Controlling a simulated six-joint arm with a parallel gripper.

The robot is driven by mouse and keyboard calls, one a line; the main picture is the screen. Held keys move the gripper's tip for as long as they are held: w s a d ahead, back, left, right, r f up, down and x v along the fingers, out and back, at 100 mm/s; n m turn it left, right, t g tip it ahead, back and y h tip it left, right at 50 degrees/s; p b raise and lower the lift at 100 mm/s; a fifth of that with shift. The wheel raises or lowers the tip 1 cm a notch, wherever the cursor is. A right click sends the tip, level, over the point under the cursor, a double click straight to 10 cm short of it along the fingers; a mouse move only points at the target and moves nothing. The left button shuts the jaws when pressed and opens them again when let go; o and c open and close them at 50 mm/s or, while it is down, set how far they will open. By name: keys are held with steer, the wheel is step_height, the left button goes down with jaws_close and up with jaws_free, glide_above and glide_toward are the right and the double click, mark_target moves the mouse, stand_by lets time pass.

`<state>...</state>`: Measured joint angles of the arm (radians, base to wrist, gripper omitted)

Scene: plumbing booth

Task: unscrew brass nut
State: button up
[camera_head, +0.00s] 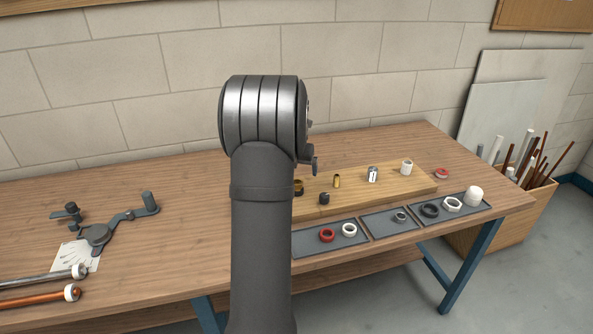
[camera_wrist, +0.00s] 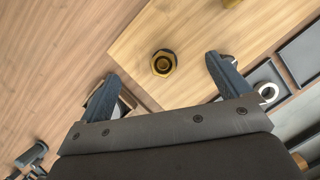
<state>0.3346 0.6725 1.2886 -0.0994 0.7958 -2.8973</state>
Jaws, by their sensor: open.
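The brass nut (camera_wrist: 158,67) shows in the wrist view as a gold hexagonal piece with a dark round centre, upright on the light wooden board (camera_wrist: 190,30). My gripper (camera_wrist: 163,68) is open and empty. Its two dark fingers lie to the left and right of the nut in the picture, both apart from it. In the head view a gold and dark fitting (camera_head: 298,187), likely the nut, shows at the right edge of my arm. My arm hides most of the gripper there.
The board also bears a dark fitting (camera_head: 324,198), a brass tube (camera_head: 337,181), a chrome fitting (camera_head: 373,174) and a white fitting (camera_head: 406,167). Grey trays (camera_head: 303,248) with rings line the front. Tools and pipes (camera_head: 40,281) lie at the left.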

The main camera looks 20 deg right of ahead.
steer(key=shift+a+r, duration=0.1)
steer(key=c, duration=0.6)
steer(key=shift+w+a+r+m, duration=0.2)
steer(key=shift+a+r+m, duration=0.1)
steer(key=shift+m, duration=0.1)
steer(key=shift+c, duration=0.9)
steer(key=a+r+m+g+h, duration=0.2)
steer(key=a+r+m+g, duration=0.3)
steer(key=r+m, duration=0.55)
steer(key=shift+m+t, duration=0.35)
steer(key=shift+t, duration=0.15)
steer(key=x, duration=1.7)
steer(key=shift+w+a+f, duration=0.15)
steer(key=shift+w+f, duration=0.05)
